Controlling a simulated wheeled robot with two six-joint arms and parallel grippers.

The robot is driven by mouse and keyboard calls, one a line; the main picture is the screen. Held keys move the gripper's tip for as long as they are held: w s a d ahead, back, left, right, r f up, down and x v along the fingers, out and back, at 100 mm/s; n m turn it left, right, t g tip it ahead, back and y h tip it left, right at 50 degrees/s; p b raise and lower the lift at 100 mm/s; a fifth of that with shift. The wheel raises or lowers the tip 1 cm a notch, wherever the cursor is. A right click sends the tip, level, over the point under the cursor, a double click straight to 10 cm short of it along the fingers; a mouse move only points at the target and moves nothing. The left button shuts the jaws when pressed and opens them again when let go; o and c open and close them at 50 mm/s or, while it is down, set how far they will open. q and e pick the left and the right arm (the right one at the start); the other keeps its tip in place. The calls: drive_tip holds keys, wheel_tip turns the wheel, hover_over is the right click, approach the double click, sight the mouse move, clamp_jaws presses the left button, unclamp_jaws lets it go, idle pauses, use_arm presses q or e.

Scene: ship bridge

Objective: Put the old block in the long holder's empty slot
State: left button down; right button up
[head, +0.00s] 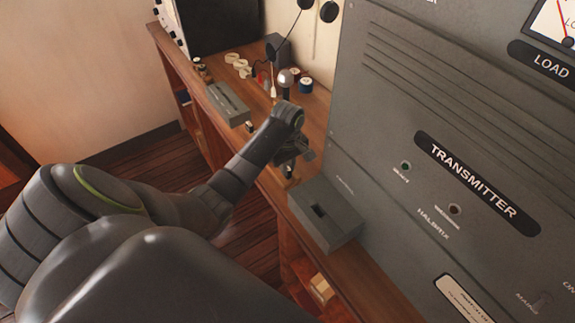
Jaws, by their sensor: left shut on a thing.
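My left gripper (289,166) points down over the wooden desk and is shut on a small tan block (289,172), which looks like the old block. My wrist and fingers hide most of it. The long grey holder (228,103) lies on the desk's left edge, beyond the gripper to the upper left. A slot line shows along its top, but I cannot tell which parts are empty. A small pale block (249,127) sits on the desk by its near end. My right gripper is not in view.
A grey box (340,228) with one dark slot stands just nearer than my gripper. The grey transmitter cabinet (440,120) walls off the right. Round pale pieces (238,64), a blue spool (305,85) and a ball-topped lever (286,80) stand farther back. Another block (321,288) lies below.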

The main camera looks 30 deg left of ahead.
use_arm(q)
drive_tip(key=shift+f, duration=0.35)
idle(1.3)
drive_tip(key=c, duration=1.3)
unclamp_jaws()
drive_tip(key=shift+c, duration=0.2)
drive_tip(key=shift+r, duration=0.1)
